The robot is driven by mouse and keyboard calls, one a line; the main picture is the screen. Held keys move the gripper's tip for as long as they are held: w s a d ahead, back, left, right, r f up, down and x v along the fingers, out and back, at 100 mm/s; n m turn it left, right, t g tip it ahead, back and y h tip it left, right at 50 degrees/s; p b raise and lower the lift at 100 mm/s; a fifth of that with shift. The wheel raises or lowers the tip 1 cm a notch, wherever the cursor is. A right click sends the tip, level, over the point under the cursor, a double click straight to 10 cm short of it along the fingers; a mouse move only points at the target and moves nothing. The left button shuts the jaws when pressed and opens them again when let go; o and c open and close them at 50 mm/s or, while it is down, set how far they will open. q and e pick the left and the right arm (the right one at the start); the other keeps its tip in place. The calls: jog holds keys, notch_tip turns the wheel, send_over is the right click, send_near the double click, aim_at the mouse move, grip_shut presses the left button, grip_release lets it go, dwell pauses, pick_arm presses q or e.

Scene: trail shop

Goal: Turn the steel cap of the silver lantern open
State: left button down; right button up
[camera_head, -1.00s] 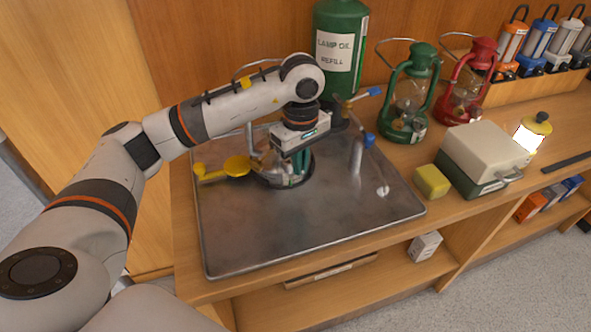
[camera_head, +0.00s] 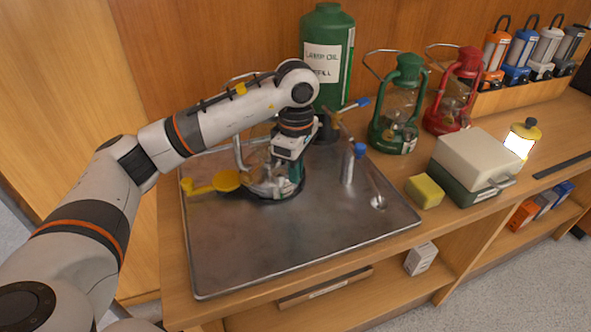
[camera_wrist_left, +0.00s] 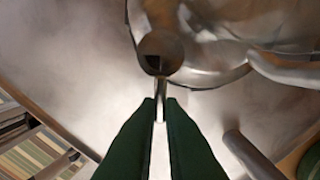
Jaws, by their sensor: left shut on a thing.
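The silver lantern (camera_head: 256,188) stands on the steel tray, partly hidden behind my left gripper; its wire handle rises at the left. My left gripper (camera_head: 290,180) points down at the lantern's right side. In the left wrist view its green fingers (camera_wrist_left: 160,108) are shut on a thin steel tab that runs to the round, brownish-looking steel cap (camera_wrist_left: 160,48). The cap sits at the lantern's lower edge in that view. Whether it is loose I cannot tell. My right gripper is not in view.
The steel tray (camera_head: 270,255) has bare room in front. A yellow-handled piece (camera_head: 215,182) lies left of the lantern, and a blue-topped post (camera_head: 348,165) stands right. A green oil bottle (camera_head: 326,40), green lantern (camera_head: 399,105) and red lantern (camera_head: 456,90) stand behind and right.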

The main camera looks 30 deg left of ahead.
pick_arm(q)
jog(key=shift+w+r, duration=0.1)
jog(key=shift+r, duration=0.05)
jog(key=c, duration=1.5)
grip_release()
jog(key=shift+c, duration=0.2)
notch_tip(320, 180, up, 12)
